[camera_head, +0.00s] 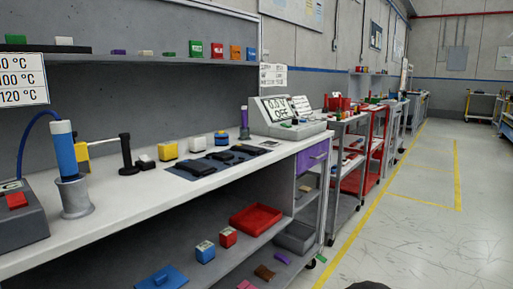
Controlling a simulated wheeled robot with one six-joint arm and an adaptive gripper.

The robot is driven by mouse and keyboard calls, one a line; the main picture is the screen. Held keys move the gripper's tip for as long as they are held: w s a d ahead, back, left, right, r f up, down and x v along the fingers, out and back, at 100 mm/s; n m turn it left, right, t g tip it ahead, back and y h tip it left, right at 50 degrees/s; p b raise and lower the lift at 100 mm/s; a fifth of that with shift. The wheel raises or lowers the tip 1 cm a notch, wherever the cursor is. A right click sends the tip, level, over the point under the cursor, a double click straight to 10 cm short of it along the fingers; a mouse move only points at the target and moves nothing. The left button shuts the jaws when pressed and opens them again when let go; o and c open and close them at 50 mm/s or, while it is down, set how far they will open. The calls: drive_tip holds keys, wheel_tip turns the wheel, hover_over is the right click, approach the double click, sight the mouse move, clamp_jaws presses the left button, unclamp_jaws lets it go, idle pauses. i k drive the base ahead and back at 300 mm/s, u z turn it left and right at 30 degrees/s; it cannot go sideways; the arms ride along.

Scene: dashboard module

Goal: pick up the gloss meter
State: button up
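I cannot tell for sure which thing is the gloss meter. Several small devices stand on the long white workbench (120,215). A yellow box with a light face (168,151) and a yellow-and-white box (197,144) stand behind a dark blue mat (180,173). A low white-and-black box (145,163) is to their left. Several flat black items (197,167) lie on the mat. A grey instrument with a tilted display (288,117) stands at the bench's far end. My gripper is not in view.
A blue-and-white cylinder (65,150) stands in a grey holder at the front left. A lower shelf holds a red tray (256,218) and small boxes. Carts, including a red one (362,178), stand beyond. The floor (420,240) at right is clear.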

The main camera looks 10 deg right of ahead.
sight(197, 143)
drive_tip(key=z, duration=0.6)
drive_tip(key=k, duration=0.85)
drive_tip(key=z, duration=0.85)
drive_tip(key=i, duration=1.35)
drive_tip(key=u, duration=0.85)
drive_tip(key=i, duration=0.9)
drive_tip(key=u, duration=1)
